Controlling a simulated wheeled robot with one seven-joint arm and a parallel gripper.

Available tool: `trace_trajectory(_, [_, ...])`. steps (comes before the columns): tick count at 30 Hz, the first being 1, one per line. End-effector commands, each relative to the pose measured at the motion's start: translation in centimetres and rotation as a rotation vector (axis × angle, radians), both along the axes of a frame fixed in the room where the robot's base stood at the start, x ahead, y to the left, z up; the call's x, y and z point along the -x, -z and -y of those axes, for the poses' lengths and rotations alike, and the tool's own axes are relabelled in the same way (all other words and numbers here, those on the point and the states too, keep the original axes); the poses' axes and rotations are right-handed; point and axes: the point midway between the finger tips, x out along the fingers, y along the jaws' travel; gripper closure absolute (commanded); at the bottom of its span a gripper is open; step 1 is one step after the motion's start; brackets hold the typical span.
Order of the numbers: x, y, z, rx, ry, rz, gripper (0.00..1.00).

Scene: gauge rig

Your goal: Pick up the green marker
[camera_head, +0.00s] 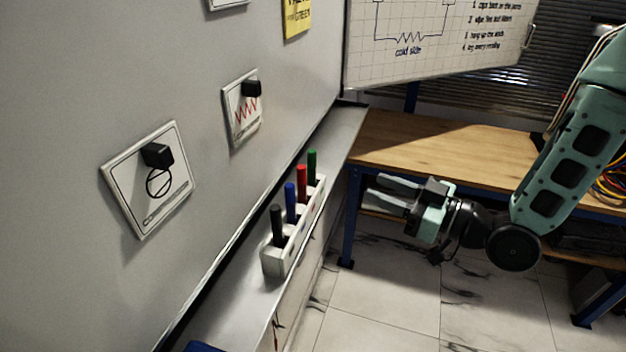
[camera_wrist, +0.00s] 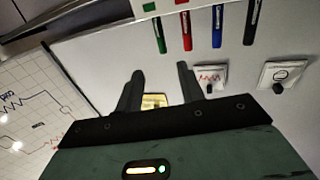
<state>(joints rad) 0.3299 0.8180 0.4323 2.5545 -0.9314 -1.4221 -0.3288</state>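The green marker (camera_head: 312,165) stands upright at the far end of a white holder (camera_head: 277,262), beside the red marker (camera_head: 301,182). It also shows at the top of the wrist view (camera_wrist: 159,36). My gripper (camera_head: 373,188) is to the right of the holder, apart from it, with its fingers pointing left towards the board. In the wrist view my gripper (camera_wrist: 160,70) shows two spread fingers with nothing between them, below the green marker in the picture.
A blue marker (camera_head: 291,203) and a black marker (camera_head: 277,226) share the holder, on a ledge (camera_head: 224,312) along the grey board (camera_head: 70,80). A wooden bench (camera_head: 450,150) stands behind my gripper.

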Motion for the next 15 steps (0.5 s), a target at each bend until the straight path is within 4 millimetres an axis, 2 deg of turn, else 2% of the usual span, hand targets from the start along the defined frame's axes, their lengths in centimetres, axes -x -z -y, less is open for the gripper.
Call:
trace_trajectory(1, [-0.2, 0.6, -0.3, 0.001, -0.001, 0.005, 0.62])
trace_trajectory(10, [-1.4, 0.6, -2.2, 0.002, -0.001, 0.003, 0.62])
trace_trajectory(13, [-1.8, 0.5, -2.9, 0.001, -0.002, 0.003, 0.62])
trace_trajectory(15, [-2.6, -0.3, -4.0, -0.001, -0.003, -0.003, 0.62])
